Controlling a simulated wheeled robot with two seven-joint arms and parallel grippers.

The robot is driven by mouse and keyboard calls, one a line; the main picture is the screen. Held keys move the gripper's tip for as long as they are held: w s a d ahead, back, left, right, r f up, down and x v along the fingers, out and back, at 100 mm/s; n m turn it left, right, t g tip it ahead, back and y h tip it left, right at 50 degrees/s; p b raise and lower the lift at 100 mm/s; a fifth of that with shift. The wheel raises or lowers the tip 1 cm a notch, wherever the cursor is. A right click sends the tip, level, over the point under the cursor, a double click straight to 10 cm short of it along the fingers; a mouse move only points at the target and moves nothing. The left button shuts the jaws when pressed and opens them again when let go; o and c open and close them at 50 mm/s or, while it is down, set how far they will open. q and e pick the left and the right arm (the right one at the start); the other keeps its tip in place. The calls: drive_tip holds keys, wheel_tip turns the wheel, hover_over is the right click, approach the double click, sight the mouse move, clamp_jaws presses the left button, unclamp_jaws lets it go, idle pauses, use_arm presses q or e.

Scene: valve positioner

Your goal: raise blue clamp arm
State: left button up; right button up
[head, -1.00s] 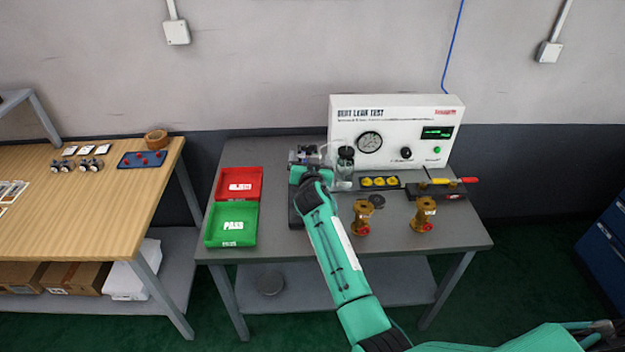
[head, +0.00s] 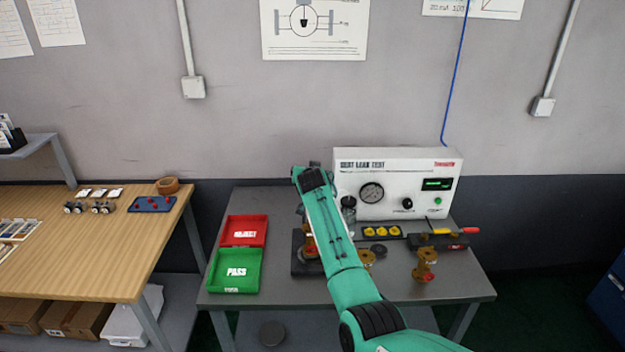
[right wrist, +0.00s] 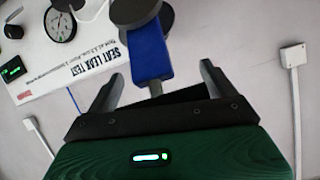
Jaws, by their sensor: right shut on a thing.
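The blue clamp arm (right wrist: 150,52) shows in the right wrist view between the fingers of my right gripper (right wrist: 162,80). A thin metal rod continues from its near end, and dark round parts sit at its far end. My right gripper is shut on the clamp arm, though the picture leaves the exact finger contact unclear. In the head view my right forearm covers the clamp arm and most of the gripper. My left gripper is out of view.
The white leak test box (head: 400,185) stands right behind the fixture. Red (head: 244,218) and green (head: 236,289) trays lie left of it. Another brass valve (head: 425,264) stands at the right, and one is partly hidden by my forearm. A wooden bench (head: 110,265) is at the left.

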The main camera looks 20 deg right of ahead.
drive_tip(key=shift+f, duration=0.45)
idle(0.8)
drive_tip(key=o, duration=1.2)
drive_tip(key=shift+w+f, duration=0.1)
drive_tip(key=shift+w, duration=0.15)
drive_tip(key=shift+s+a+r, duration=0.15)
drive_tip(key=shift+s+r, duration=0.2)
drive_tip(key=shift+s, duration=0.15)
drive_tip(key=shift+b+v, duration=2)
drive_tip(key=shift+v, duration=4.35)
drive_tip(key=shift+f, duration=0.15)
drive_tip(key=shift+c, duration=0.3)
